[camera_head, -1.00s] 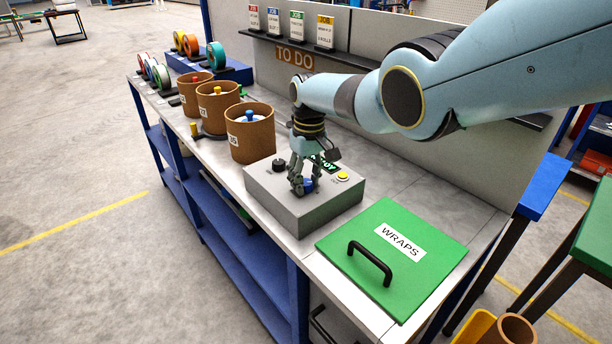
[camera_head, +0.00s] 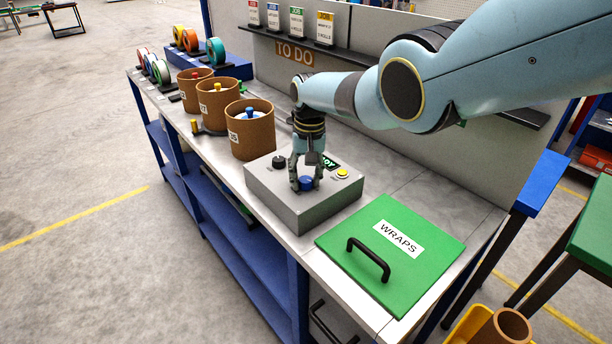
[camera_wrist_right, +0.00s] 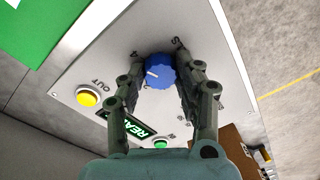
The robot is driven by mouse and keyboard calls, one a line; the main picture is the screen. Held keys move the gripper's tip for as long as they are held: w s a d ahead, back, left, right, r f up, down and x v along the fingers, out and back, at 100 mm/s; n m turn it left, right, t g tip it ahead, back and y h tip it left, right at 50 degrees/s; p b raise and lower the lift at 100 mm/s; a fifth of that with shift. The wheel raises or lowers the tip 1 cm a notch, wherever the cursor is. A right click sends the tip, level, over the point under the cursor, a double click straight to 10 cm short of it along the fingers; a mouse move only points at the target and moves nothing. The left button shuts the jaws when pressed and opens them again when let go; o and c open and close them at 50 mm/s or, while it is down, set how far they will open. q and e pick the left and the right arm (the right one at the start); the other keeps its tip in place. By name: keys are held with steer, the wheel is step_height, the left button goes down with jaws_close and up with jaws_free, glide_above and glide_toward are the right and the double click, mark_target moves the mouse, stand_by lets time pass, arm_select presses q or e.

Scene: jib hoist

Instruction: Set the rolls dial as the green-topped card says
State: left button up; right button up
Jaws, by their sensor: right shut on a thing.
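The blue dial (camera_head: 306,184) is on top of the grey control box (camera_head: 274,193). My right gripper (camera_head: 305,182) points down with its fingers on either side of the dial, shut on it. In the right wrist view the dial (camera_wrist_right: 158,72) shows a white mark toward the left of the picture; the printed figures around it are partly hidden by the fingers. The green-topped card (camera_head: 296,20) stands on the shelf above the "TO DO" sign; its lines are too small to read. My left gripper is not in view.
The box also has a black knob (camera_head: 279,162), a lit green display (camera_head: 328,161) and a yellow button (camera_head: 343,173). Brown tubs (camera_head: 250,140) stand left of it. A green "WRAPS" lid (camera_head: 410,275) with a black handle lies in front. Other cards (camera_head: 325,28) share the shelf.

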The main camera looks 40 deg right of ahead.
mark_target(308, 179)
steer(key=o, duration=1.2)
steer(key=shift+c, duration=0.2)
step_height(308, 179, up, 12)
steer(key=shift+d, duration=0.3)
steer(key=shift+s, duration=0.1)
